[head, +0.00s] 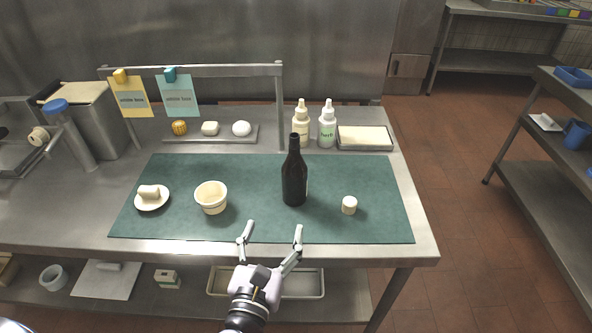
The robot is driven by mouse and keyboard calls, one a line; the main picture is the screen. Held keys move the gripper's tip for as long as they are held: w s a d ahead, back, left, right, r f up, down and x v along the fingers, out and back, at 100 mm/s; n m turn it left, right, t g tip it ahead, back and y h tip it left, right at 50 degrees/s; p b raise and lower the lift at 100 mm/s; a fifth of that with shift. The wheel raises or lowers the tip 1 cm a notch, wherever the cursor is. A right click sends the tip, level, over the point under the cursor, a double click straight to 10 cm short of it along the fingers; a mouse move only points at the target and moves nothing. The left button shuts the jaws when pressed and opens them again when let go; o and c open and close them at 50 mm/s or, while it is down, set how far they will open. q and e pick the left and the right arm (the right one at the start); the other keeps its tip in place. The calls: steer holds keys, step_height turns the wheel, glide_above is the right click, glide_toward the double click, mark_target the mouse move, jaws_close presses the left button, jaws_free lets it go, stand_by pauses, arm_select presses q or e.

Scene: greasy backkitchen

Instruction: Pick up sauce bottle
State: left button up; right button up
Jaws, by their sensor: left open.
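A dark, narrow-necked bottle (294,182) stands upright on the green mat, right of the middle; its label faces right and cannot be read. Two pale squeeze bottles with pointed caps, one on the left (301,124) and one with green lettering (327,126), stand upright behind the mat. My left gripper (271,232) is open and empty at the front edge of the mat, nearer than the dark bottle and apart from it. My right gripper is not in view.
The green mat (250,225) also bears a cream tub (211,197), a small plate (152,206) with a white roll, and a small white cylinder (349,205). A shallow tray (364,138) lies behind right. Clear mat lies between tub and bottle.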

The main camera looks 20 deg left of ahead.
mark_target(292, 186)
arm_select(q)
steer(key=w, duration=0.1)
steer(key=w+p, duration=0.1)
steer(key=w, duration=0.1)
steer(key=shift+w+r, duration=0.25)
steer(key=shift+r, duration=0.1)
steer(key=w, duration=0.4)
steer(key=w+p, duration=0.1)
steer(key=w, duration=0.1)
steer(key=shift+w+a+f, duration=0.15)
steer(key=shift+a, duration=0.15)
steer(key=shift+w, duration=0.8)
steer(key=w+p, duration=0.1)
steer(key=w, duration=0.2)
steer(key=shift+w, duration=0.85)
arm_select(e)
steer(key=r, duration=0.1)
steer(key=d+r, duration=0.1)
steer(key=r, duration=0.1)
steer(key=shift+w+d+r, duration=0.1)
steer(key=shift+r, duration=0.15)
arm_select(q)
steer(key=shift+c, duration=0.4)
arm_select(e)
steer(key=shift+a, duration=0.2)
